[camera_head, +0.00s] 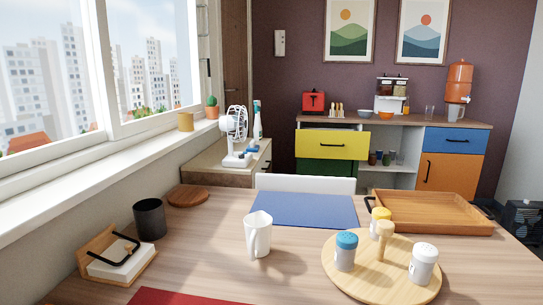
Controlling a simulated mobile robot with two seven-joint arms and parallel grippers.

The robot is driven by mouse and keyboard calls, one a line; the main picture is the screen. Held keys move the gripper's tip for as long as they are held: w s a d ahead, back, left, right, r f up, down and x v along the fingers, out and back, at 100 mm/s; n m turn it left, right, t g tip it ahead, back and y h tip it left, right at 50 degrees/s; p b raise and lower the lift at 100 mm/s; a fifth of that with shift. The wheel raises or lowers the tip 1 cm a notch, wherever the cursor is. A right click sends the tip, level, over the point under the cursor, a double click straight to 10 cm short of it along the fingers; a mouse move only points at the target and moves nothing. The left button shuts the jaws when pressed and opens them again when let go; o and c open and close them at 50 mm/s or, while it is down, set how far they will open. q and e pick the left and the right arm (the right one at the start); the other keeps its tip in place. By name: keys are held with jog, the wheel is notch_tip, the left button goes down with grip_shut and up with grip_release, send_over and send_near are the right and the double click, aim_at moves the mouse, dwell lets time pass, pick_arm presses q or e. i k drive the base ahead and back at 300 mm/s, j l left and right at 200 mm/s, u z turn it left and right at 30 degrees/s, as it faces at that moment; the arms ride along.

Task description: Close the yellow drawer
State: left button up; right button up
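The yellow drawer (331,145) is in the sideboard against the back wall, at its left end under the top. Its front stands forward of the cabinet, with a dark gap above it, so it is partly open. A dark bar handle shows on its front. It is above a green drawer (322,167). Neither of my grippers shows in the head view.
A wooden table fills the foreground, with a white mug (258,235), a blue mat (303,210), a wooden tray (430,213) and a round board (400,285) of shakers. A white chair back (305,185) and a low cabinet (215,165) with a fan stand beyond.

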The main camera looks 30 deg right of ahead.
aim_at(317, 144)
jog(key=z, duration=1.3)
